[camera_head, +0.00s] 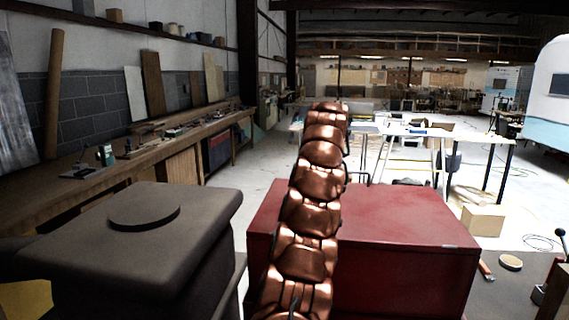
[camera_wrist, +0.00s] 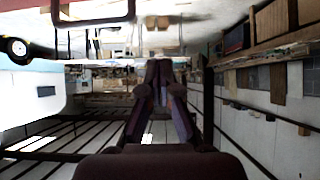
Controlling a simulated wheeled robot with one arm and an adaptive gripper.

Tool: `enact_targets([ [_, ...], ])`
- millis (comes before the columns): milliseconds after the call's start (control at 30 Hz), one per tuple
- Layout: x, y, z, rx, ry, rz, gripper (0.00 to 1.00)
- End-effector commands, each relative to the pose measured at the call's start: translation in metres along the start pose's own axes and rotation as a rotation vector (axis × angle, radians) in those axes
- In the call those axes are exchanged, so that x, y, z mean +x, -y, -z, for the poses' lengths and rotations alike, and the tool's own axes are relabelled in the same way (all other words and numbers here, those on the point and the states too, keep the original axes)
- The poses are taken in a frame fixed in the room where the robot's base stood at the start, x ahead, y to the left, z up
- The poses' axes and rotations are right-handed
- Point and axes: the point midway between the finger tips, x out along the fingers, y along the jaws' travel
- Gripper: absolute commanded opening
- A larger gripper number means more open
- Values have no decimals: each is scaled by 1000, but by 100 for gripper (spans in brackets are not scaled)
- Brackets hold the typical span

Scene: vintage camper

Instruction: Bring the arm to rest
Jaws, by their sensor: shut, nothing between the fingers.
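My arm (camera_head: 315,200) is a chain of copper-coloured links. In the head view it rises from the bottom middle and stretches forward, in front of a red cabinet (camera_head: 400,260). Its far end shows against the back of the workshop, and my gripper cannot be made out there. In the wrist view my gripper (camera_wrist: 158,75) is dark, with its fingers drawn together at the tips and nothing between them. The wrist picture is upside down, with roof beams at the bottom. My gripper is in open air, apart from any object.
A dark box-like top with a round disc (camera_head: 143,211) stands left of the cabinet. A long workbench (camera_head: 130,155) runs along the left wall. A white table (camera_head: 400,130) stands beyond the arm. A hammer (camera_head: 486,270) and small items lie at right. A camper (camera_head: 550,95) is far right.

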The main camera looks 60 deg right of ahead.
Motion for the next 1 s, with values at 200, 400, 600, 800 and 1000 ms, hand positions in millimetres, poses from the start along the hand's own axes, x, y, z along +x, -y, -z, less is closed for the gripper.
enact_targets([
  [200, -1, 0, 0, 0, 0, 0, 0],
  [400, -6, 29, -7, -23, 25, 43, 0],
  [600, -32, 119, -42, -108, 119, 175, 0],
  [800, -77, 206, -95, -217, 222, 302, 0],
  [1000, -131, 273, -162, -340, 325, 402, 0],
])
